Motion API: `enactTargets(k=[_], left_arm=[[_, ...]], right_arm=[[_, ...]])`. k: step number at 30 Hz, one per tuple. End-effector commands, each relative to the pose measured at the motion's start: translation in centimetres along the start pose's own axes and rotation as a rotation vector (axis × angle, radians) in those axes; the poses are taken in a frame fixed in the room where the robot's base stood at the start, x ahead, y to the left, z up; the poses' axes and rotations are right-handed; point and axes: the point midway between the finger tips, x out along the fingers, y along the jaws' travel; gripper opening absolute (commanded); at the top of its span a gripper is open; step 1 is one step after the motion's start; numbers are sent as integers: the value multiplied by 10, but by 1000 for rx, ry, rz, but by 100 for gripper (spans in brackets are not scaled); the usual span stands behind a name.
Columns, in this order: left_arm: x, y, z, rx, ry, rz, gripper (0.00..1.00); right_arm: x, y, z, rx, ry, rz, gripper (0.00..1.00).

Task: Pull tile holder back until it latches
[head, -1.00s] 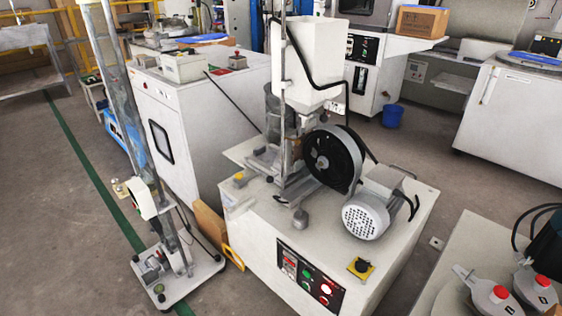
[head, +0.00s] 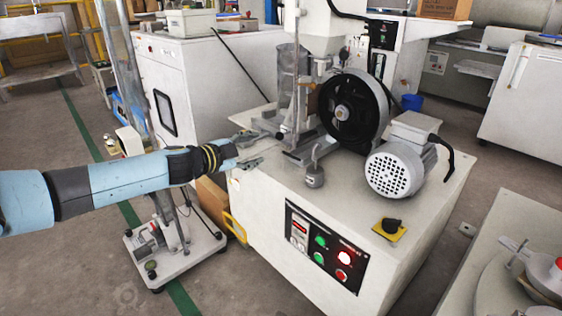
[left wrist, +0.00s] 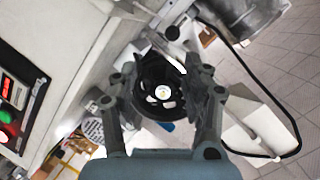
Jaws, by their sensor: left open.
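The test machine (head: 265,200) has a black wheel (head: 355,112) on its top. What looks like the tile holder (head: 300,148) is a grey metal carriage at the left of the wheel, partly hidden among the posts; I cannot tell whether it is latched. My left gripper (head: 265,147) is open and empty, reaching in from the left over the machine's left edge. Its fingers point at the carriage, and no contact is clear. In the left wrist view the open fingers (left wrist: 160,70) frame the dark wheel (left wrist: 160,92). My right gripper is not in view.
A grey motor (head: 395,170) and a weight with a hook (head: 314,175) stand on the machine top. The control panel (head: 325,245) is on its front. A wheeled stand (head: 175,250) is below my left arm. A white hopper (head: 300,30) rises behind.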

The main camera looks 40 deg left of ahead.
Motion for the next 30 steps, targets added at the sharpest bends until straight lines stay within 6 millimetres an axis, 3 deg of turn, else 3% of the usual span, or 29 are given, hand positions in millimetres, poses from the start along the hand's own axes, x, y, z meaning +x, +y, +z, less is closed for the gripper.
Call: enactTargets(k=[1, 6, 11, 16, 24, 30], left_arm=[[12, 4, 7, 37, 14, -4, 48], [27, -13, 9, 80, 32, -28, 48], [35, -20, 6, 79, 35, -41, 48], [60, -23, 2, 75, 36, -42, 48], [115, -18, 6, 77, 33, -36, 48], [133, -19, 5, 79, 33, -35, 48]], right_arm=[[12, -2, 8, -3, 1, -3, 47], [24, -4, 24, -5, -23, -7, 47], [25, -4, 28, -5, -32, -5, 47], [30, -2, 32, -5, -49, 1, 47], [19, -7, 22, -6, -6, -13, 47], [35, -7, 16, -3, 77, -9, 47]])
